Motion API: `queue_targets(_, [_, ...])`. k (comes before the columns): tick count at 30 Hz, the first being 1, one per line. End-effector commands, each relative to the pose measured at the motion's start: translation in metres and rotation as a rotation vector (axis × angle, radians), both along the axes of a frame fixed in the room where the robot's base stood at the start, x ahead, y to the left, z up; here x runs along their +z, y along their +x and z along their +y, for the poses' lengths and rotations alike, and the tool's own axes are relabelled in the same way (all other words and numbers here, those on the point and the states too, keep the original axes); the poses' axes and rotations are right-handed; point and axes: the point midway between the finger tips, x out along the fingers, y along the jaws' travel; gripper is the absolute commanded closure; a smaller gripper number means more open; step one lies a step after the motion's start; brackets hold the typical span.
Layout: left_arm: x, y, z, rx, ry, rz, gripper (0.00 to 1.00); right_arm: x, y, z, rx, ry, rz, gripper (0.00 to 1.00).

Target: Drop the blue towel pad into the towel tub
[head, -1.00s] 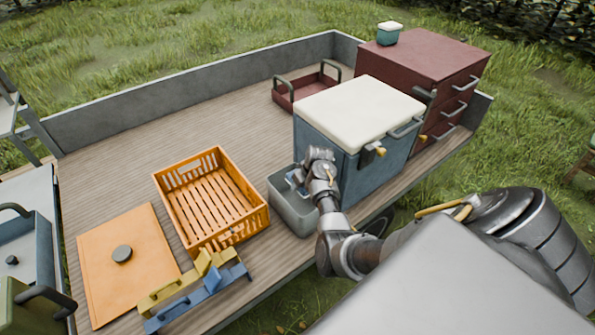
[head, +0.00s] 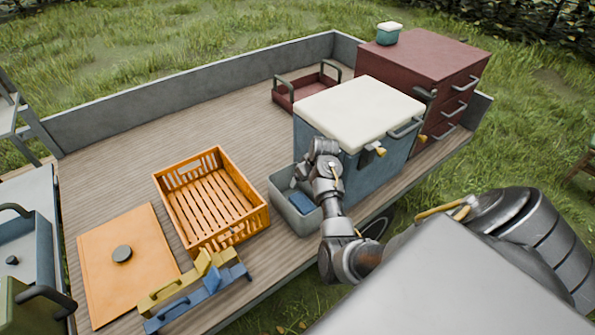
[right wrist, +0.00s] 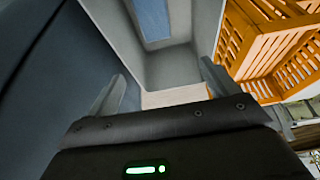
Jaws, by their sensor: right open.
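The blue towel pad (head: 301,202) lies inside the grey towel tub (head: 277,204), low against its inside. In the right wrist view the pad (right wrist: 152,18) shows at the top edge, within the pale grey walls of the tub (right wrist: 165,68). My right gripper (head: 316,160) is over the back right side of the tub, beside the blue cooler, apart from the pad. In the right wrist view its two fingers (right wrist: 160,88) are spread with nothing between them. My left gripper is in neither view.
The blue cooler with a white lid (head: 345,165) stands close to the right of the tub. An orange slatted crate (head: 245,228) is on the left. A red drawer cabinet (head: 430,55) and red tray (head: 290,98) are behind. The wooden bed between is clear.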

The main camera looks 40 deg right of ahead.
Motion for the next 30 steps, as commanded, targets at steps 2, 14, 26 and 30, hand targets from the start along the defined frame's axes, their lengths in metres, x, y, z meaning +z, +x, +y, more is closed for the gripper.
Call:
queue_targets(2, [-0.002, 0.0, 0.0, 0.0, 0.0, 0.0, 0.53, 0.015, -0.006, 0.0, 0.0, -0.003, -0.004, 0.13])
queue_targets(14, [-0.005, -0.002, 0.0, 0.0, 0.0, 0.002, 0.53, 0.055, -0.023, 0.001, 0.002, -0.001, 0.001, 0.13])
queue_targets(26, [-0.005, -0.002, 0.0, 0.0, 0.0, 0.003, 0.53, 0.056, -0.023, 0.001, 0.001, 0.0, 0.001, 0.13])
queue_targets(30, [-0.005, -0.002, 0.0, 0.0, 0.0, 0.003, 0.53, 0.056, -0.023, 0.001, 0.001, 0.0, 0.001, 0.13])
